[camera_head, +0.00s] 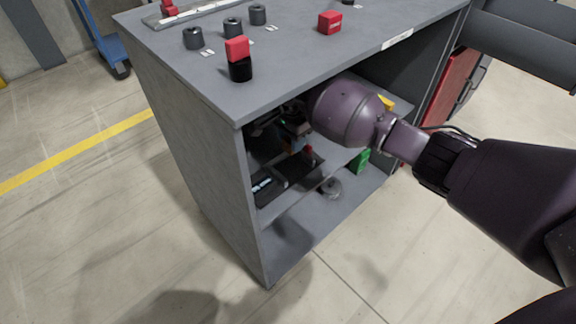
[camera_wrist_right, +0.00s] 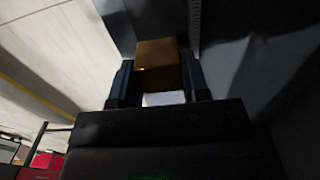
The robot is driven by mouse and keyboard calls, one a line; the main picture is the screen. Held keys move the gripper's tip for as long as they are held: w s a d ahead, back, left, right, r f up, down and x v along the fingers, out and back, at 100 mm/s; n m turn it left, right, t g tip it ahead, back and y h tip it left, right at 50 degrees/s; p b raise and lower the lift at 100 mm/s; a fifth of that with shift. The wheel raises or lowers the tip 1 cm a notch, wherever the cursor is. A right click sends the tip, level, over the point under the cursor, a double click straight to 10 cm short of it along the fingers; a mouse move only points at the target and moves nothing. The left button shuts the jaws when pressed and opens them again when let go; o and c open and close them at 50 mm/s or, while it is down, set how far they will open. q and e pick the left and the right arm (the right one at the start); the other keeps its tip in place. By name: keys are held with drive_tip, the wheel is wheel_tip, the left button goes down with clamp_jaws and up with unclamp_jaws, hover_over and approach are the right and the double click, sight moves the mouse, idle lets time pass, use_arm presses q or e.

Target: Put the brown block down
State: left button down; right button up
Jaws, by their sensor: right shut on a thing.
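The brown block (camera_wrist_right: 160,55) is between the two dark fingers of my right gripper (camera_wrist_right: 158,82) in the right wrist view. The fingers touch its two sides. In the head view my right gripper (camera_head: 292,128) is inside the open front of the grey cabinet (camera_head: 235,180), above the middle shelf, partly hidden by my wrist and deep in shade. I cannot tell from the frames whether the block touches any surface. My left gripper is in neither view.
A dark tray (camera_head: 285,182) with small items lies on the shelf below my gripper. A green block (camera_head: 361,160) sits to its right. On the cabinet top stand a red block (camera_head: 329,22), a red block on a black cylinder (camera_head: 240,70) and more dark cylinders.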

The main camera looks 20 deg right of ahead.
sight(291, 169)
drive_tip(key=shift+f+b, duration=1.25)
drive_tip(key=shift+f, duration=3)
drive_tip(key=o, duration=1)
wheel_tip(291, 169, up, 6)
drive_tip(key=shift+w+r+p, duration=0.1)
drive_tip(key=shift+r+p, duration=0.05)
drive_tip(key=shift+p, duration=1)
drive_tip(key=shift+r, duration=0.75)
